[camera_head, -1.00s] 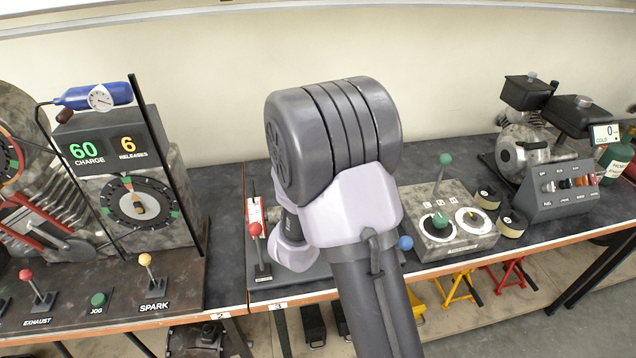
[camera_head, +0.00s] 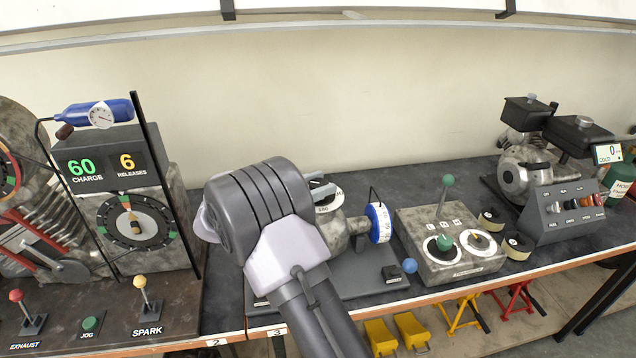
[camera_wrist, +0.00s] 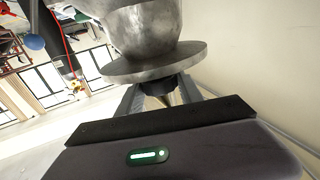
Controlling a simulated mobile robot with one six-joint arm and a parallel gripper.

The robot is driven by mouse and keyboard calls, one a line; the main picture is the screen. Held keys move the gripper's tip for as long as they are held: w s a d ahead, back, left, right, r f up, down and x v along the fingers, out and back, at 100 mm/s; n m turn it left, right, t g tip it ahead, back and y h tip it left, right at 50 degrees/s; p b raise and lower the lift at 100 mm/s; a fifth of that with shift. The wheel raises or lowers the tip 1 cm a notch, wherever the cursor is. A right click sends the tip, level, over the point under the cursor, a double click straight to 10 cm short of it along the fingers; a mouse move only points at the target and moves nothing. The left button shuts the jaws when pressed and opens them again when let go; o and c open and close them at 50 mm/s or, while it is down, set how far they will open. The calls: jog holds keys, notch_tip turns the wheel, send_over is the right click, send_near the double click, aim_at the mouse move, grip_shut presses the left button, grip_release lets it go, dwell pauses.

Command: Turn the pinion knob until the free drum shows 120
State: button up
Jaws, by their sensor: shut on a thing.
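A grey metal housing (camera_head: 338,232) stands on a dark base plate on the bench, partly hidden by my arm. A white drum (camera_head: 328,203) with dark marks is at its top left. A white drum with a blue face (camera_head: 380,223) is at its right end. The markings on both are too small to read surely, and I cannot tell which is the free one. In the wrist view, my gripper (camera_wrist: 160,92) is shut on a dark knob (camera_wrist: 159,84), the pinion knob as it appears, against a round metal flange (camera_wrist: 152,64). My arm hides the grip in the head view.
A grey box (camera_head: 450,250) with a green-knobbed lever stands to the right, with a blue ball (camera_head: 410,265) near its front left corner. A panel reading 60 and 6 (camera_head: 105,163) and a black post stand left. Bare bench lies behind the housing.

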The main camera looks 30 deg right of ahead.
jog(key=shift+r+m+g, duration=0.1)
jog(key=shift+m+g, duration=0.5)
jog(key=shift+g, duration=0.7)
jog(key=shift+d, duration=0.1)
jog(key=o, duration=1.4)
jog(key=shift+d, duration=0.1)
